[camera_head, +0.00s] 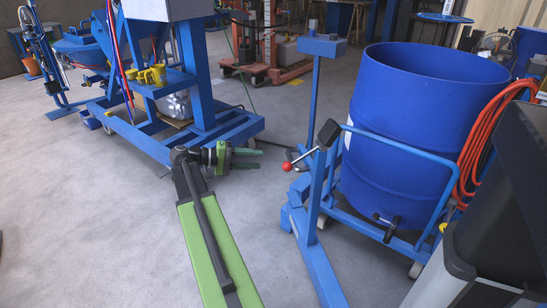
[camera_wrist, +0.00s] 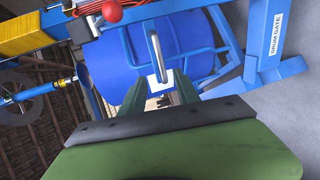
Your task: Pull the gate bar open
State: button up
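The gate bar (camera_head: 405,150) is a blue tubular frame in front of the large blue drum (camera_head: 415,100) in the head view. A black handle (camera_head: 386,221) sits on its lower rail. My gripper (camera_head: 262,158) is left of the gate, its green fingers pointing right, apart from it. In the wrist view my gripper (camera_wrist: 158,92) is open and empty, with a gap between its fingers. Beyond the gap shows a grey loop handle (camera_wrist: 156,55) with a white plate at its base. A post labelled DRUM GATE (camera_wrist: 275,38) stands at the right there.
A blue stand with a red-knobbed lever (camera_head: 288,166) rises between my gripper and the gate. A blue wheeled machine frame (camera_head: 150,135) is behind left. An orange hose coil (camera_head: 490,135) hangs at the right. The grey floor at left is clear.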

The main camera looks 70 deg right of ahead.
jog(key=shift+v, duration=1.7)
